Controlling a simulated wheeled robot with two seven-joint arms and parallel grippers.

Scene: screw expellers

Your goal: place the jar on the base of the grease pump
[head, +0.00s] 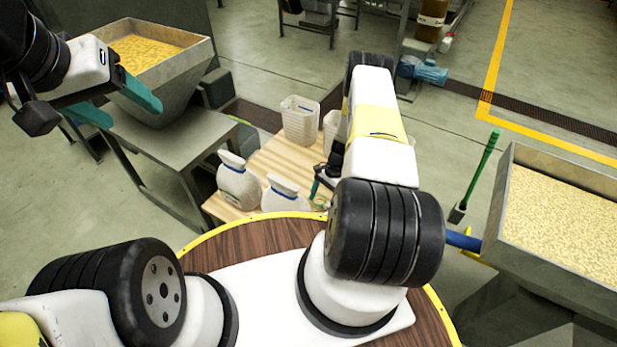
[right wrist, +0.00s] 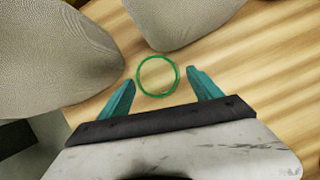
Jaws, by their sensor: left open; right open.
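A thin green ring (right wrist: 157,76) lies between my right gripper's fingertips in the right wrist view, with bare wood showing inside it. It may be the rim of a clear jar; I cannot tell. My right gripper (right wrist: 161,78) is open around it, with a gap on both sides. In the head view my right gripper (head: 319,187) is low over the wooden table, mostly hidden by my arm. My left gripper (head: 130,112) is open and empty, raised at the upper left near a hopper. I cannot make out the grease pump or its base.
Two pale sacks (head: 238,182) (head: 284,197) stand on the wooden table (head: 276,160), close to my right gripper. Grain-filled hoppers stand left (head: 190,62) and right (head: 497,215). A green-handled tool (head: 482,175) stands at right.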

